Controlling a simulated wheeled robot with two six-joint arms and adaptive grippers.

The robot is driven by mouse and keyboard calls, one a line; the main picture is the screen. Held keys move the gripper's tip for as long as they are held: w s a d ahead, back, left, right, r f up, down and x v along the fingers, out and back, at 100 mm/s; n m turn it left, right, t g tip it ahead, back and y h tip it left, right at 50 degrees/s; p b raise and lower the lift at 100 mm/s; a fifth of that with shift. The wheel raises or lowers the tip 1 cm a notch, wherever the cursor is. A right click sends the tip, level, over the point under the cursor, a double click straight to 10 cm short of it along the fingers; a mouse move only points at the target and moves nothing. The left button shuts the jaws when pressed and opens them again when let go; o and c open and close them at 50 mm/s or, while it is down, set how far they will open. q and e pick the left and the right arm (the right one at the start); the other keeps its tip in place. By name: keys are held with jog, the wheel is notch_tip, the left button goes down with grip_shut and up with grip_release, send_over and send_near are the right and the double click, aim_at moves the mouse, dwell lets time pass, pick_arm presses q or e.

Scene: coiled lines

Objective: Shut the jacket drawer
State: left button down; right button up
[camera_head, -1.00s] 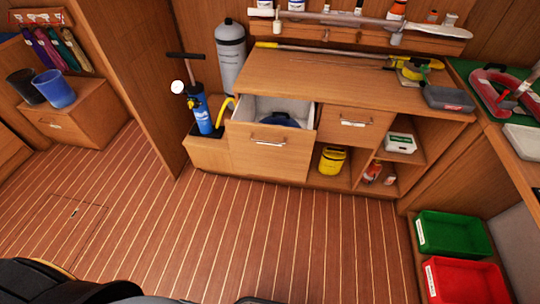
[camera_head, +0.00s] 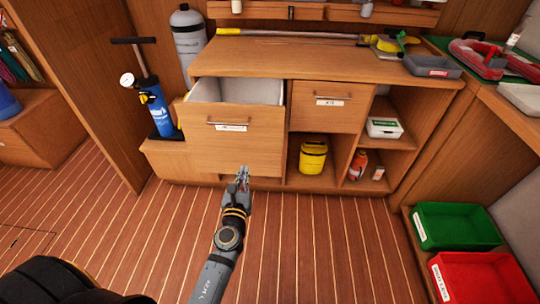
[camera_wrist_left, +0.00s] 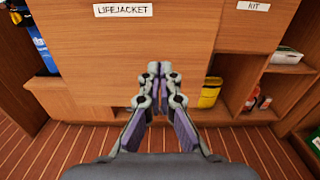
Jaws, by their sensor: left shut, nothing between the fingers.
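The jacket drawer (camera_head: 226,143) is pulled out of the wooden cabinet, with its pale inside showing above the front. It has a metal bar handle and a white label. In the left wrist view its front (camera_wrist_left: 130,55) fills the upper middle, labelled LIFEJACKET. My left gripper (camera_head: 243,172) is shut and empty, in front of the lower right part of the drawer front. In the left wrist view its fingertips (camera_wrist_left: 160,68) are together before the wood; whether they touch it I cannot tell. My right gripper is not in view.
A shut KIT drawer (camera_head: 328,105) sits to the right, above open shelves with a yellow tub (camera_head: 312,156). A blue pump (camera_head: 157,105) stands left of the drawer. Green (camera_head: 458,226) and red bins (camera_head: 485,277) lie at right. The floor in front is clear.

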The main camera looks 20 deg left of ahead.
pick_arm(q)
jog(key=p, duration=0.1)
send_near(251, 136)
jog(key=x, duration=0.6)
jog(key=shift+f, duration=0.1)
jog(key=shift+w, duration=0.4)
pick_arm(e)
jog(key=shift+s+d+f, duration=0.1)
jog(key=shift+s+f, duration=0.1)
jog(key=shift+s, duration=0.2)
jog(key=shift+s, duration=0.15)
